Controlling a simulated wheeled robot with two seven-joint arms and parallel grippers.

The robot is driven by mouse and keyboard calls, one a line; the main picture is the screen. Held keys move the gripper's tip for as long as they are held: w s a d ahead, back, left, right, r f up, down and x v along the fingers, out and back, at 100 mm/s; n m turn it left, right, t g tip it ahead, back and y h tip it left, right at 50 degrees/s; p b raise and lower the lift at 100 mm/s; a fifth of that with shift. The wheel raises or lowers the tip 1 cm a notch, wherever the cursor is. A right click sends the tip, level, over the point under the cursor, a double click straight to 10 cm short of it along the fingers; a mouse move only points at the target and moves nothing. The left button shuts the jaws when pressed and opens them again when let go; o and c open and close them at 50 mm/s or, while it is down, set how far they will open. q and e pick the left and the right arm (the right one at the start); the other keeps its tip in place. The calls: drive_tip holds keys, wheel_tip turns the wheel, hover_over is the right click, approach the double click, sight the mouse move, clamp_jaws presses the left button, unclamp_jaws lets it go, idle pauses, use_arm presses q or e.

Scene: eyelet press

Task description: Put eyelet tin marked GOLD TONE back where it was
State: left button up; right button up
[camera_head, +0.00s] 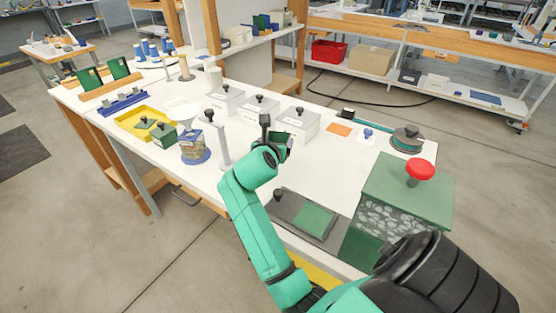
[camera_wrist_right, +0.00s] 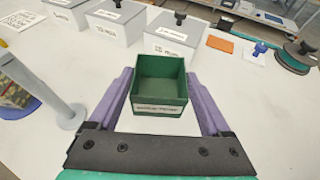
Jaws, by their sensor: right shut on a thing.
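My right gripper (camera_head: 268,143) is shut on a small open green tin (camera_head: 284,150) and holds it over the white table. In the right wrist view the tin (camera_wrist_right: 160,78) sits upright between the two purple fingers, looks empty, and has a white front label too small to read. I cannot tell whether it is the GOLD TONE tin. A yellow tray (camera_head: 125,124) lies at the left, with a green tin with a dark knob (camera_head: 145,123) in it and another such tin (camera_head: 164,135) at its near right corner. My left gripper is not in view.
A grey post (camera_head: 219,137) and a jar (camera_head: 192,144) on a blue base stand left of my right gripper. White lidded boxes (camera_head: 302,124) stand in a row behind it. A green press with a red knob (camera_head: 420,169) is at the right.

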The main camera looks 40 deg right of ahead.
wheel_tip(320, 180, down, 7)
drive_tip(key=shift+r+b, duration=0.1)
drive_tip(key=shift+b, duration=0.4)
drive_tip(key=o, duration=1.4)
